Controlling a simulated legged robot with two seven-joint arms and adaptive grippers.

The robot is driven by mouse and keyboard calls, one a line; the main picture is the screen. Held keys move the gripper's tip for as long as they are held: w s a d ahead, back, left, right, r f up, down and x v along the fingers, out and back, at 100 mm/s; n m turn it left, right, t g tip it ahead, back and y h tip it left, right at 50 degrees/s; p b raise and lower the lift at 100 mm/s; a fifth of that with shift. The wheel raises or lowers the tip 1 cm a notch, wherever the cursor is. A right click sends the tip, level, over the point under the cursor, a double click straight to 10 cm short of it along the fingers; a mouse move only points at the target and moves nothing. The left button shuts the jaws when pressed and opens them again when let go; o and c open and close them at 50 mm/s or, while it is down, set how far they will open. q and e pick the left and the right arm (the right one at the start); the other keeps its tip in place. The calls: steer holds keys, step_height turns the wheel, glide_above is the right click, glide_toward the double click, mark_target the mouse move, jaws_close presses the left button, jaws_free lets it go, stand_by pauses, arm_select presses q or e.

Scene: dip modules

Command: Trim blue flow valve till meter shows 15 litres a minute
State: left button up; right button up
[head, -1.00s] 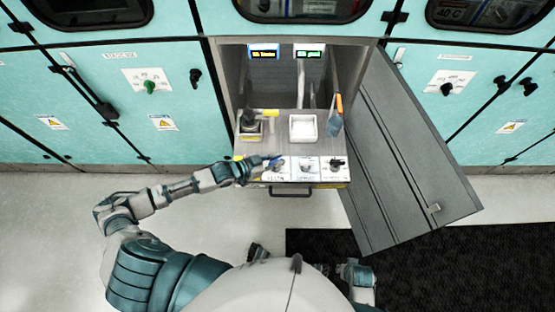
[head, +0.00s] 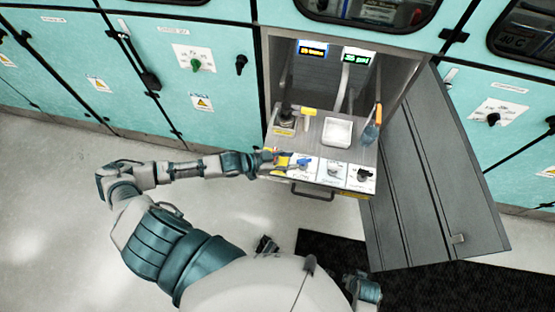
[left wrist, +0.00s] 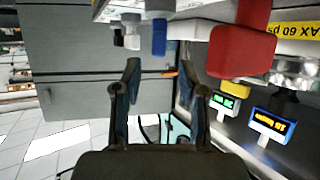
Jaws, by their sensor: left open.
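The blue valve handle (head: 304,162) sits on a white plate at the left of the drawer-like shelf's front panel. It also shows in the left wrist view (left wrist: 159,37). My left gripper (head: 268,160) is just left of it, and its open fingers (left wrist: 165,95) hold nothing. A gap shows between them and the blue handle in the wrist view. A blue-framed meter with orange digits (head: 313,50) stands at the back of the cabinet and shows in the wrist view (left wrist: 270,123). Its digits are too small to read surely. My right gripper is not in view.
White (head: 333,169) and black (head: 362,174) valves sit right of the blue one. A green-digit meter (head: 357,57), white tray (head: 337,131) and yellow-headed tool (head: 309,112) are behind. A red block (left wrist: 239,52) is close in the wrist view. The open door (head: 430,170) bounds the right.

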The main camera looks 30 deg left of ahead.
arm_select(q)
steer(key=v, duration=0.6)
steer(key=shift+f, duration=0.1)
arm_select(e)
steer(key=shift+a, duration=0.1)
